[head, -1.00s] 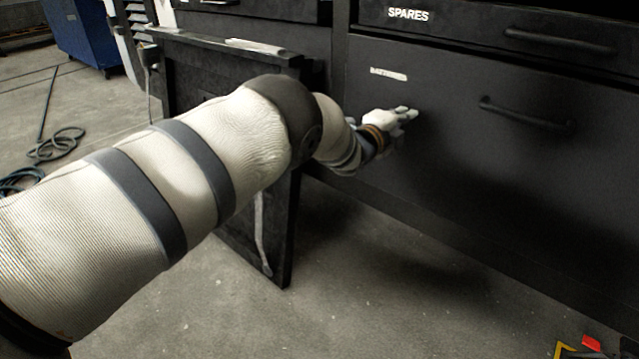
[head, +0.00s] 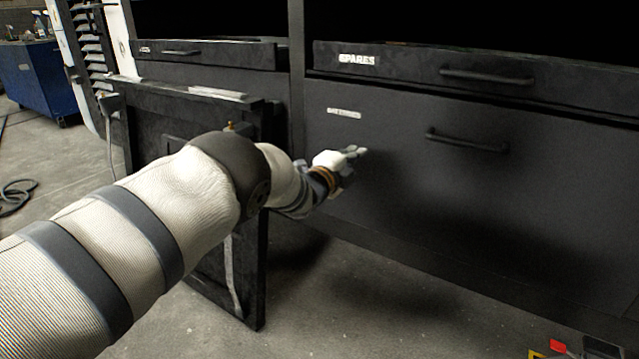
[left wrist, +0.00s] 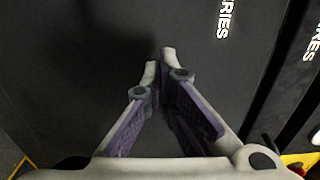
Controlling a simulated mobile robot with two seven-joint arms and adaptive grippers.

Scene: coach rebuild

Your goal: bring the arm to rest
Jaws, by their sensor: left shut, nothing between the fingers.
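My left arm (head: 205,185) reaches in from the left of the head view, bent at a dark joint. My left gripper (head: 359,152) is in front of a closed black drawer front (head: 400,205), left of and a little below its handle. In the left wrist view the gripper (left wrist: 160,58) is shut with nothing between its fingers, and the drawer front (left wrist: 75,50) with white lettering lies beyond it. I cannot tell whether the fingertips touch the drawer. My right gripper is not in view.
A bar handle (head: 467,141) sticks out from the drawer. The SPARES drawer (head: 420,70) is above it. A black panel door (head: 175,125) stands open beside my arm. A blue cabinet (head: 35,75) stands at the back left. The concrete floor (head: 330,300) below is mostly clear.

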